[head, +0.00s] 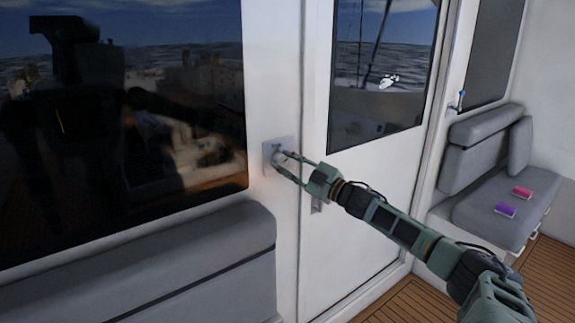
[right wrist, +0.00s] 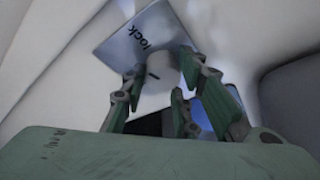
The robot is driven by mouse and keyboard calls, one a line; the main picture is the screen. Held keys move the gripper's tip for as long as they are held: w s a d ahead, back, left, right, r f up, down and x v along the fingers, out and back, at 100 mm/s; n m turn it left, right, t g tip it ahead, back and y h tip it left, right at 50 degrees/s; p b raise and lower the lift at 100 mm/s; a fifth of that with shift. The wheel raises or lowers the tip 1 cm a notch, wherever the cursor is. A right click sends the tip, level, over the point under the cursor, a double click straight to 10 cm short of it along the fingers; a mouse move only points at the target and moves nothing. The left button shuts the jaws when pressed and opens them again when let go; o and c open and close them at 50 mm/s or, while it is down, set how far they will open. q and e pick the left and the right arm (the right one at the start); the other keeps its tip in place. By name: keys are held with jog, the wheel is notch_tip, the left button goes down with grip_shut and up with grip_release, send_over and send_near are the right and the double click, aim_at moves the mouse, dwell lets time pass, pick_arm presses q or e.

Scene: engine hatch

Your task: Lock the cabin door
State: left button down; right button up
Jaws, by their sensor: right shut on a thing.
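The white cabin door (head: 365,175) has a window in its upper half and stands in its frame, looking closed. A light square lock plate (head: 268,150) is on the wall just left of the door. In the right wrist view the plate (right wrist: 135,38) shows tilted, with the word "lock" on it. A pale round knob (right wrist: 188,68) stands out from the plate. My right gripper (head: 282,163) is at the plate, its fingers closed around the knob; they partly hide it. In the right wrist view, fingers (right wrist: 163,70) lie on both sides of the knob. My left gripper is not in view.
A door handle (head: 317,204) is below my right gripper. A grey bench (head: 200,270) runs under the dark window at left. Another grey bench (head: 470,215) at right holds a red item (head: 522,192) and a purple item (head: 505,211). The wooden deck is at lower right.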

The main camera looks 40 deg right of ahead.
jog(key=shift+d+r+m+t+h, duration=0.1)
jog(key=shift+r+m+t+h, duration=0.15)
jog(key=shift+m, duration=0.55)
jog(key=shift+d+r+m+t+h, duration=0.15)
jog(key=shift+m+t+h, duration=0.15)
jog(key=shift+m, duration=0.8)
jog(key=shift+c, duration=0.2)
jog(key=o, duration=1)
jog(key=shift+c, duration=0.2)
jog(key=shift+o, duration=0.2)
jog(key=shift+d+f, duration=0.1)
jog(key=shift+f, duration=0.1)
jog(key=shift+f, duration=0.15)
jog(key=shift+s+a+f, duration=0.2)
jog(key=shift+s, duration=0.2)
jog(key=v, duration=1.1)
jog(key=shift+s+d, duration=0.1)
jog(key=shift+s, duration=0.05)
